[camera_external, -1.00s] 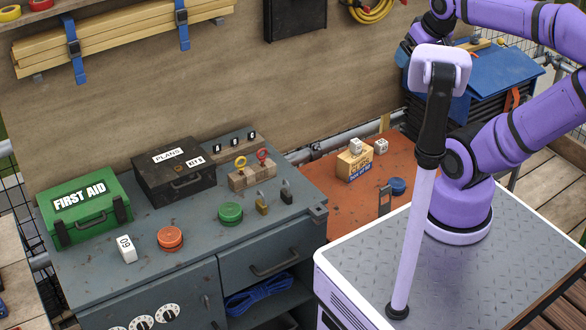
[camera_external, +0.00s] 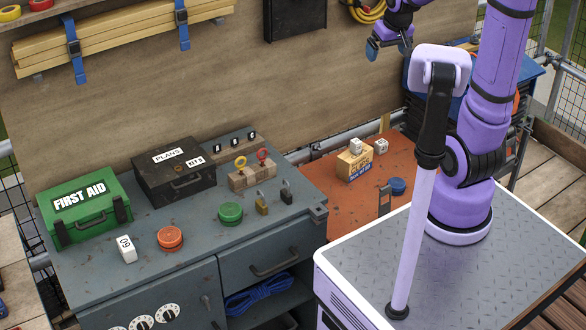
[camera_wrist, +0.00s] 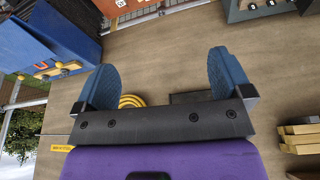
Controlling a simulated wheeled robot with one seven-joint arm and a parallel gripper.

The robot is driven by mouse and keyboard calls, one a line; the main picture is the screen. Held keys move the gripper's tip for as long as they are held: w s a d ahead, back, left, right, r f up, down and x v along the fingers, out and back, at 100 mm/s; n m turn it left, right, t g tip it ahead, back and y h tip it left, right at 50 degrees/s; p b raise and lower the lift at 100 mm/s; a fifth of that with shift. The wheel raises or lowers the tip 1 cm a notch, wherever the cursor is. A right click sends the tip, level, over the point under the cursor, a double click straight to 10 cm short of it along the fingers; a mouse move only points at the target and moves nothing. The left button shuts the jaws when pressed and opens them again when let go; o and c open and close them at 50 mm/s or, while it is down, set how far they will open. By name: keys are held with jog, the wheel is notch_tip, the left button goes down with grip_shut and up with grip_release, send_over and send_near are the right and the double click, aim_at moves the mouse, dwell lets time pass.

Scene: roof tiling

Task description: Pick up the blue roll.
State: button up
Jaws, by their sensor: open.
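My gripper (camera_external: 388,50) is high above and behind that worktop, in front of the wooden back wall, well apart from the blue piece. The wrist view shows my gripper (camera_wrist: 162,70) with its two blue fingers wide apart and nothing between them.
A cardboard box (camera_external: 354,164) with white cubes and a grey upright bracket (camera_external: 385,199) stand near the blue piece. Green (camera_external: 230,213) and orange (camera_external: 170,238) round pieces sit on the grey bench. A blue toolbox (camera_wrist: 45,45) is at left in the wrist view.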

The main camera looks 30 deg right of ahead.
jog(key=w+d+f+m+g, duration=0.1)
jog(key=w+d+f, duration=0.55)
jog(key=f, duration=0.45)
jog(key=m+g, duration=0.2)
send_over(397, 182)
notch_tip(397, 182, down, 36)
jog(key=shift+s+d+f+g+y, duration=0.2)
jog(key=shift+f+g+y, duration=0.15)
jog(key=shift+f, duration=0.2)
notch_tip(397, 182, down, 4)
jog(key=shift+f, duration=0.1)
jog(key=shift+w+a+f, duration=0.1)
jog(key=shift+a+f, duration=0.05)
jog(key=shift+f, duration=1.3)
jog(key=shift+w+a+f, duration=0.1)
jog(key=shift+f, duration=1.35)
jog(key=shift+c, duration=0.2)
